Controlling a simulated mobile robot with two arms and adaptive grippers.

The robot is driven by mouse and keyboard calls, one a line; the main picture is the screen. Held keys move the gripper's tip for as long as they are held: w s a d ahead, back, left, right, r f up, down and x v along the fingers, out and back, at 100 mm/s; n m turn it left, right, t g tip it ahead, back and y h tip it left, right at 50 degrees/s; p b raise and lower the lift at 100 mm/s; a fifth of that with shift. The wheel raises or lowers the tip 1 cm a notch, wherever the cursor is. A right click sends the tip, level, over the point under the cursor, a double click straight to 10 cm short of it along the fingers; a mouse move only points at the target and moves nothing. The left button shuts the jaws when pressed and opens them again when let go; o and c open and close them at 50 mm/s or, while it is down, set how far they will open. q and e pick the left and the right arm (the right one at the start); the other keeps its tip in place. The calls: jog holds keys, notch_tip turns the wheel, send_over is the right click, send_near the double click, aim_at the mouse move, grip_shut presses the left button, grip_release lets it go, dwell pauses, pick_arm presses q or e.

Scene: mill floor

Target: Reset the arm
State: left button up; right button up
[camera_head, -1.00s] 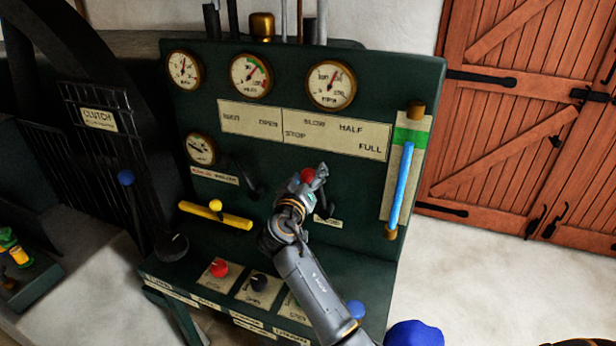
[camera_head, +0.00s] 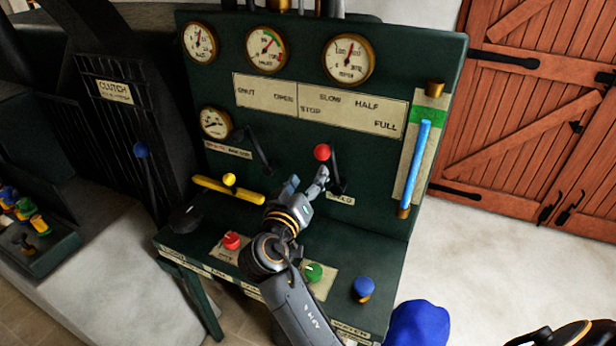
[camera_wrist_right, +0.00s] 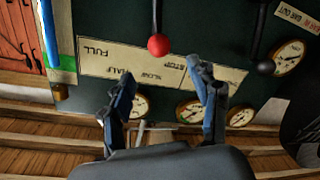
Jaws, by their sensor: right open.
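My right gripper (camera_head: 306,184) is in front of the green control panel (camera_head: 290,170). Its fingers are spread and nothing is between them. A lever with a red ball knob (camera_head: 321,152) stands out from the panel just above the fingertips, apart from them in the picture. In the right wrist view the picture is upside down; the open gripper (camera_wrist_right: 164,78) points at the panel, and the red knob (camera_wrist_right: 158,45) shows just beyond the gap between its fingers. My left gripper is not in view.
A dark-knobbed lever (camera_head: 240,133), a yellow bar handle (camera_head: 228,190) and a blue-knobbed clutch lever (camera_head: 141,150) are to the left. Red (camera_head: 231,240), green (camera_head: 314,271) and blue (camera_head: 363,288) knobs are on the ledge below. Open floor lies right, before the wooden doors (camera_head: 545,110).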

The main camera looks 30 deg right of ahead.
jog(key=s+d+f+n+g+y, duration=0.15)
jog(key=s+f+g+y, duration=0.4)
jog(key=s+f, duration=1.1)
jog(key=s+a+f+n+g+y, duration=0.1)
jog(key=s+a+f+g+y, duration=0.15)
jog(key=s, duration=0.45)
jog(key=s+a+f+n+g+y, duration=0.15)
jog(key=s+a+f+y, duration=0.25)
jog(key=s, duration=0.4)
notch_tip(320, 180, down, 26)
jog(key=s+d+f+g, duration=0.2)
jog(key=s+d+f, duration=0.1)
jog(key=s+f, duration=1.3)
jog(key=shift+s+d+f+n, duration=0.25)
jog(key=shift+s+n, duration=0.15)
jog(key=shift+s, duration=0.45)
